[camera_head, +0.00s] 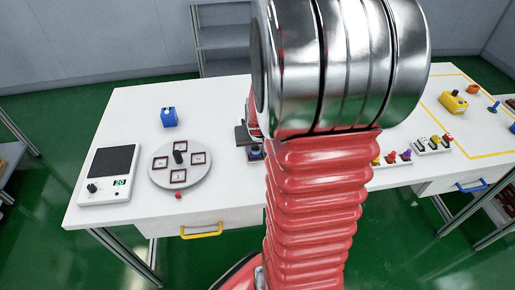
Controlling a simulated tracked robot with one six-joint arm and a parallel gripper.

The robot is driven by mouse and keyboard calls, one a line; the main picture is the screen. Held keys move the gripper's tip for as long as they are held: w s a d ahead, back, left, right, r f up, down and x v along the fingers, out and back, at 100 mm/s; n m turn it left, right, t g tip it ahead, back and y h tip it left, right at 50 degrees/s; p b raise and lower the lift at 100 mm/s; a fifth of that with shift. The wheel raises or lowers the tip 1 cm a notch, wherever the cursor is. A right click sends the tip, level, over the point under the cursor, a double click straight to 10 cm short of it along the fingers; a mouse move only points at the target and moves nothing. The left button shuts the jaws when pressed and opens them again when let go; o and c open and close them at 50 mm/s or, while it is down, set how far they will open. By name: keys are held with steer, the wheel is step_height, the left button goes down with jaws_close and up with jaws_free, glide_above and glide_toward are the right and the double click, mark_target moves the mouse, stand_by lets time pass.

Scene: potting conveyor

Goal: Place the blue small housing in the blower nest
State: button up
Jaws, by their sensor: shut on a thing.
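My arm fills the middle of the view and hides much of the table behind it. I cannot tell whether that blue is the small housing or whether the fixture is the blower nest. A blue block-shaped thing (169,118) with a pale mark on top stands apart on the left of the white table (130,105).
A round grey plate (196,183) with several square frames and a dark centre knob lies left. A device (108,172) with a dark panel stands by the table's left edge. Right of the arm are small racks (432,147) and a yellow block (453,101).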

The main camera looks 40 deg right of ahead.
steer(key=shift+s+a+f, duration=0.1)
steer(key=shift+s+f, duration=0.35)
steer(key=shift+f, duration=0.3)
steer(key=o, duration=1)
steer(key=shift+c, duration=0.2)
steer(key=shift+o, duration=0.9)
steer(key=shift+w+r, duration=0.2)
steer(key=shift+o, duration=0.2)
steer(key=shift+a+r, duration=0.1)
steer(key=shift+r, duration=0.5)
steer(key=v, duration=0.7)
steer(key=shift+r, duration=0.35)
steer(key=shift+w, duration=0.1)
